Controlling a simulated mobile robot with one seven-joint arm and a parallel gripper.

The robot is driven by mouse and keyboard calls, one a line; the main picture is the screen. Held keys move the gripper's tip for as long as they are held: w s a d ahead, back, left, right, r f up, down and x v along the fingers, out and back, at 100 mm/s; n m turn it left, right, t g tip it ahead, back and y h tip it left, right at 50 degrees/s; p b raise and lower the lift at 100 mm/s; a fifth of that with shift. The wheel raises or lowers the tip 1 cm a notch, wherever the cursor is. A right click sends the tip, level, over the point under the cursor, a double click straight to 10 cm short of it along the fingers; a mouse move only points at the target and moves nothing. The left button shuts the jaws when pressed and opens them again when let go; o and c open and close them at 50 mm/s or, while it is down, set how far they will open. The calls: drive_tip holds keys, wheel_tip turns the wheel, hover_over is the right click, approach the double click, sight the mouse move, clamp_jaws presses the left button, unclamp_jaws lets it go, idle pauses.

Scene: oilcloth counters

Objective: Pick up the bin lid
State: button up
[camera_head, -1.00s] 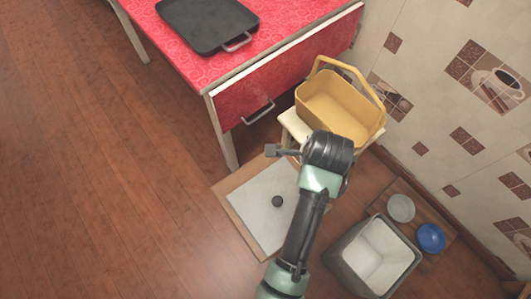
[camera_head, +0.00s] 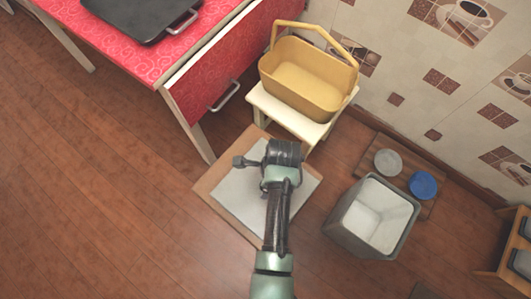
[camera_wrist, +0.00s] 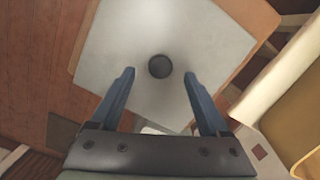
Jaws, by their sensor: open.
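The bin lid (camera_head: 238,204) is a pale square panel lying flat on a brown board (camera_head: 212,186) on the floor. In the wrist view the lid (camera_wrist: 110,45) shows a round dark knob (camera_wrist: 160,66) at its middle. My gripper (camera_wrist: 158,75) is open and empty above the lid, with the knob appearing between its two blue fingertips. The height of the fingers over the knob is hard to judge. In the head view my gripper and arm cover the knob and part of the lid. A grey open bin (camera_head: 345,232) stands to the right of the lid.
A cream stool (camera_head: 270,108) bearing a yellow basket (camera_head: 285,83) stands close behind the lid. A red-topped table (camera_head: 110,55) is at upper left. A grey bowl (camera_head: 388,162) and a blue bowl (camera_head: 423,185) sit beyond the bin. Floor at left is clear.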

drive_tip(key=f+b, duration=0.1)
drive_tip(key=f, duration=0.2)
drive_tip(key=shift+a+f, duration=0.2)
drive_tip(key=shift+c, duration=0.2)
clamp_jaws()
idle(1.1)
